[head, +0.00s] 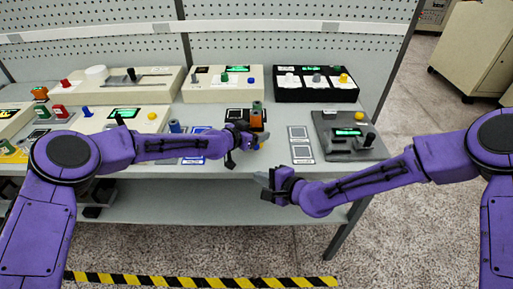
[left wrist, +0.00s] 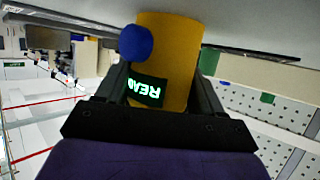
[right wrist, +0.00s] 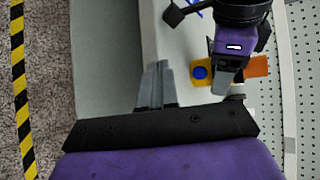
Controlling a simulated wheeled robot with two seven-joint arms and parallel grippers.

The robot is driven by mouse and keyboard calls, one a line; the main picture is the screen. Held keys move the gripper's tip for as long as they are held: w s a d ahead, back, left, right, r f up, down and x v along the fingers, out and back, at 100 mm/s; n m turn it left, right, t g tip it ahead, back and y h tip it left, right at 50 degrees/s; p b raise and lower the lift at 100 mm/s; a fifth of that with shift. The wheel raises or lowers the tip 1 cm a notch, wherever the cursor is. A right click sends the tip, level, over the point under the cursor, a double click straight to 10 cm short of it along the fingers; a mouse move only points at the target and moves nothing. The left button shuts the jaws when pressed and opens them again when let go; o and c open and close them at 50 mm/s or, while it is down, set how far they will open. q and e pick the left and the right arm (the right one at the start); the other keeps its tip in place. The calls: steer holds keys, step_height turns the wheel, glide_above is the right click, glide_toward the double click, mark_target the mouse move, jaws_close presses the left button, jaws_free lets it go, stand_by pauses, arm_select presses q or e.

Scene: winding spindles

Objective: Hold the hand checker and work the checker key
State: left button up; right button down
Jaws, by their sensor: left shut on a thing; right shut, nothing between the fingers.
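The hand checker is a yellow cylinder (left wrist: 178,55) with a round blue key (left wrist: 136,43) and a small dark screen (left wrist: 148,91) with bright letters starting "REA". My left gripper (head: 257,141) is shut on the checker near the table's front edge. The checker also shows in the right wrist view, its yellow end (right wrist: 188,66) and blue key (right wrist: 200,72) beside the left gripper. My right gripper (head: 266,182) is shut and empty, lower than the left one and in front of the table edge. In the right wrist view its closed fingertips (right wrist: 160,68) are apart from the checker, to its left.
An orange block with a green top (head: 257,118) stands just behind my left gripper. A dark grey device with a green screen (head: 348,132) is at the right, beside flat white-framed cards (head: 301,154). Several consoles line the back. The space before the table is clear.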

mark_target(260, 162)
steer(key=shift+w+a, duration=0.2)
steer(key=shift+w, duration=1.95)
steer(key=shift+w+a, duration=0.15)
steer(key=shift+w, duration=2)
steer(key=shift+w, duration=0.1)
steer(key=shift+w, duration=0.3)
steer(key=shift+w, duration=0.5)
steer(key=shift+s, duration=0.95)
steer(key=shift+s+d, duration=0.15)
steer(key=shift+s, duration=1.1)
steer(key=shift+s+d, duration=0.1)
steer(key=shift+s, duration=1.15)
